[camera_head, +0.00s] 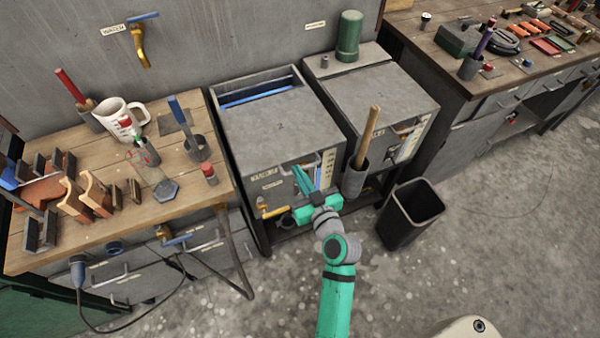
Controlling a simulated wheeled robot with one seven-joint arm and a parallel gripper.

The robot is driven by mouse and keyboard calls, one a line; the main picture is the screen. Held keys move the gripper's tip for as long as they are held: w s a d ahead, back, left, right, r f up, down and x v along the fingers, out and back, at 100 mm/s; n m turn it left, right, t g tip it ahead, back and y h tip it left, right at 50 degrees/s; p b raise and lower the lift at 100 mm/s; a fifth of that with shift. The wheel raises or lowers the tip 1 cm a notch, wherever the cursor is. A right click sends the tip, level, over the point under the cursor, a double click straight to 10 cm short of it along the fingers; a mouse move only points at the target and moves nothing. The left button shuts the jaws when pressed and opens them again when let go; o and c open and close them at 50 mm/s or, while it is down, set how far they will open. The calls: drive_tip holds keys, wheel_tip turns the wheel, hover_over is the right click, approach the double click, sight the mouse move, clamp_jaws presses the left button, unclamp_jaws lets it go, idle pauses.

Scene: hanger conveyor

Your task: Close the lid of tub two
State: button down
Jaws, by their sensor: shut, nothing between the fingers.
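Two grey tubs stand side by side against the wall. The left tub (272,128) has a flat grey top and a slot open along its back edge, with blue showing inside. The right tub (385,92) has a flat grey top that looks shut. The labels are too small to read, so I cannot tell which is tub two. My gripper (301,180) is shut and empty, in front of the left tub's front panel (328,168), near its right side. I cannot tell whether the fingers touch the panel.
A green cylinder (349,36) stands behind the right tub's top. A dark holder with a wooden handle (367,137) stands at the right tub's front. A black bin (409,215) is on the floor. Workbenches with tools (165,190) flank both sides.

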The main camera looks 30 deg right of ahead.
drive_tip(key=s+f, duration=0.1)
drive_tip(key=s, duration=0.8)
drive_tip(key=shift+s+f, duration=0.15)
drive_tip(key=shift+f, duration=0.05)
drive_tip(key=s+a+f+m+g+h, duration=0.1)
drive_tip(key=s+a+f+g+h, duration=0.1)
drive_tip(key=s+a+f, duration=0.65)
drive_tip(key=s+a+r+y, duration=0.1)
drive_tip(key=s+a+r, duration=0.3)
drive_tip(key=s+a, duration=0.2)
drive_tip(key=s+a+r+n+y, duration=0.1)
drive_tip(key=s+a+r, duration=0.4)
drive_tip(key=s+a, duration=0.2)
drive_tip(key=shift+s+t+y, duration=0.3)
drive_tip(key=shift+s+t, duration=0.1)
drive_tip(key=shift+s, duration=0.5)
drive_tip(key=shift+a, duration=0.1)
